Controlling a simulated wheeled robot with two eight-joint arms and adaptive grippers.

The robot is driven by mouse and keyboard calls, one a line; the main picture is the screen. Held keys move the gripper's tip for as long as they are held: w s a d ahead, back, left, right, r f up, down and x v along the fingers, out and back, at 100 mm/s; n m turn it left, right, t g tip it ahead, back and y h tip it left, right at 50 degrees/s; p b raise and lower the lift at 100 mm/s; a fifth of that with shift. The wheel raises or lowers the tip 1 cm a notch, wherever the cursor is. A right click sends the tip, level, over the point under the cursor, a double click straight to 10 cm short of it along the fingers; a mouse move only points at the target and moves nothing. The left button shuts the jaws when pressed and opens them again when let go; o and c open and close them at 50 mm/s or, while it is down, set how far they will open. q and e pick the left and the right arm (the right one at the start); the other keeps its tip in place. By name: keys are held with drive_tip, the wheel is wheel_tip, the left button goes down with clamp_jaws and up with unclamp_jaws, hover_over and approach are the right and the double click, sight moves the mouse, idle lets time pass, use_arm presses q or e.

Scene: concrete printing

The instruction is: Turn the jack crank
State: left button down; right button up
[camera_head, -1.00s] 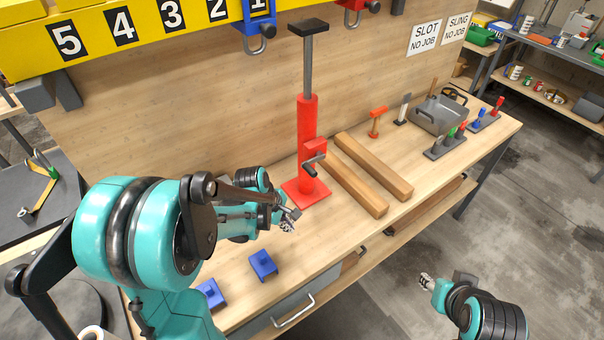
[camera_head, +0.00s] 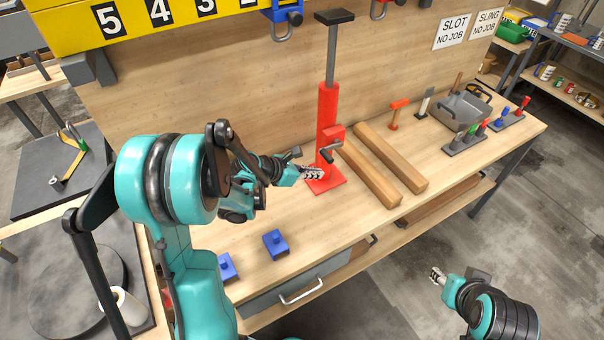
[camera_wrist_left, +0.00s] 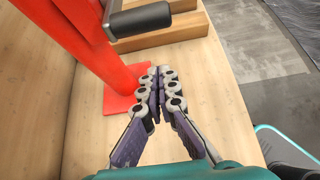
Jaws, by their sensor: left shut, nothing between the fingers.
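The red jack (camera_head: 327,120) stands upright on the workbench, with a grey post and dark top plate above its red body and a flat red base below. Its dark crank (camera_head: 330,152) sticks out from the red box on the jack's side; the crank's handle also shows at the top of the left wrist view (camera_wrist_left: 138,20). My left gripper (camera_head: 320,174) is shut and empty, just in front of the jack's lower body and below the crank. In the left wrist view its fingertips (camera_wrist_left: 158,70) meet over the red base's edge, apart from the crank handle. My right gripper (camera_head: 437,276) is off the bench's front, small in view.
Two wooden beams (camera_head: 388,158) lie right of the jack. Blue blocks (camera_head: 275,244) sit near the front edge. A grey tray (camera_head: 463,112) and small tools stand at the far right. A wooden back panel rises behind the jack.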

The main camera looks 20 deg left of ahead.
use_arm(q)
drive_tip(key=r, duration=0.2)
drive_tip(key=w+r, duration=0.1)
drive_tip(key=shift+d+r+p, duration=0.35)
drive_tip(key=shift+d+r, duration=0.05)
drive_tip(key=shift+r, duration=0.1)
